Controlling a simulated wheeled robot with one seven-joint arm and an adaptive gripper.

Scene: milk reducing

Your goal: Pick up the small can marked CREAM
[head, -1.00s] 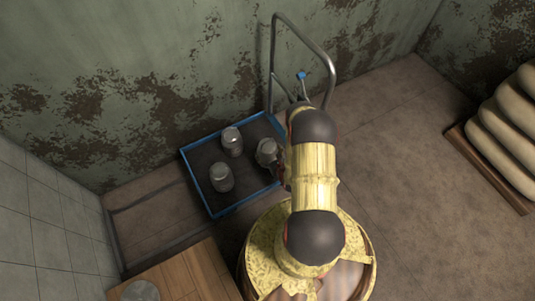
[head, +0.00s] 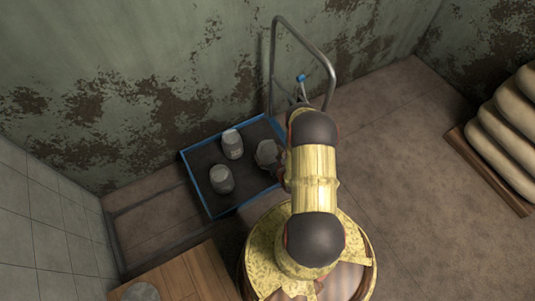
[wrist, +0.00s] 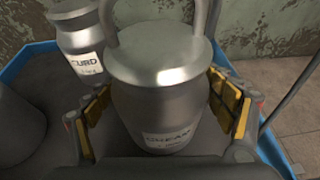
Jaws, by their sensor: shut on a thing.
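The small metal can marked CREAM (wrist: 160,100) fills the middle of the wrist view, upright, with its white label low on its front. My gripper (wrist: 160,112) has its yellow-padded fingers on both sides of the can and is shut on it. In the head view the can (head: 267,151) shows at the right part of the blue-rimmed cart tray (head: 197,184). My arm hides most of the gripper there. I cannot tell whether the can's base touches the tray.
A can marked CURD (wrist: 84,48) stands just behind left; it also shows in the head view (head: 232,145). Another can (head: 222,179) stands nearer on the tray. The cart's metal handle (head: 303,45) rises behind. A wooden surface (head: 190,272) is at lower left.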

